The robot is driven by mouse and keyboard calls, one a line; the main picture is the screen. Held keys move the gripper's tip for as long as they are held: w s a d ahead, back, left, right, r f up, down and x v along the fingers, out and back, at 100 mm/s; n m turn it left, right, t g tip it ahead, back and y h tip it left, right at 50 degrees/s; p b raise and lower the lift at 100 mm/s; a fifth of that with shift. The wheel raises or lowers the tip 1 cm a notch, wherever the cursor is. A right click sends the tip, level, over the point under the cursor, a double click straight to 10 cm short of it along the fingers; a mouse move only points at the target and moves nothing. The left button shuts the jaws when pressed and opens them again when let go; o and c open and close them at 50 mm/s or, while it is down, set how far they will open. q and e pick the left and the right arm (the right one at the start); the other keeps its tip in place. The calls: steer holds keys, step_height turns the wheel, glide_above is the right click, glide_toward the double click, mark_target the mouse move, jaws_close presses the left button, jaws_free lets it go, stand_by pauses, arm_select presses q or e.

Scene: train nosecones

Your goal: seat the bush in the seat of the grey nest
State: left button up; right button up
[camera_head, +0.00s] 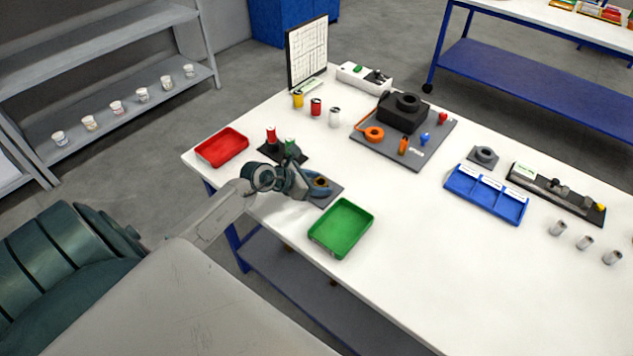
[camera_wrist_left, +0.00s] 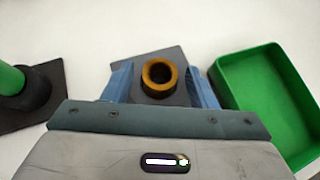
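The bush (camera_wrist_left: 159,67) looks like a gold-brown ring with a dark bore. It stands upright in or on a dark round part on a grey plate (camera_wrist_left: 150,58); how deep it sits I cannot tell. In the head view this bush (camera_head: 320,182) and plate (camera_head: 331,193) lie at the near left of the table. My left gripper (camera_head: 312,188) is over the plate. In the left wrist view its blue fingers (camera_wrist_left: 161,88) stand apart on either side of the ring, with gaps. Another grey plate with a dark ring (camera_head: 484,155) lies farther right. Which is the nest I cannot tell. My right gripper is out of view.
A green tray (camera_head: 315,235) is close on the near right of the gripper. A blue bin (camera_head: 486,203) is right. The near middle table is clear.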

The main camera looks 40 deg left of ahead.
arm_select(q)
steer(key=shift+r, duration=0.25)
steer(key=shift+s+a, duration=0.2)
steer(key=shift+s, duration=0.05)
steer(key=b+v, duration=0.1)
steer(key=v, duration=1)
steer(key=shift+r+b, duration=0.15)
steer(key=shift+b, duration=0.25)
steer(key=shift+s, duration=0.1)
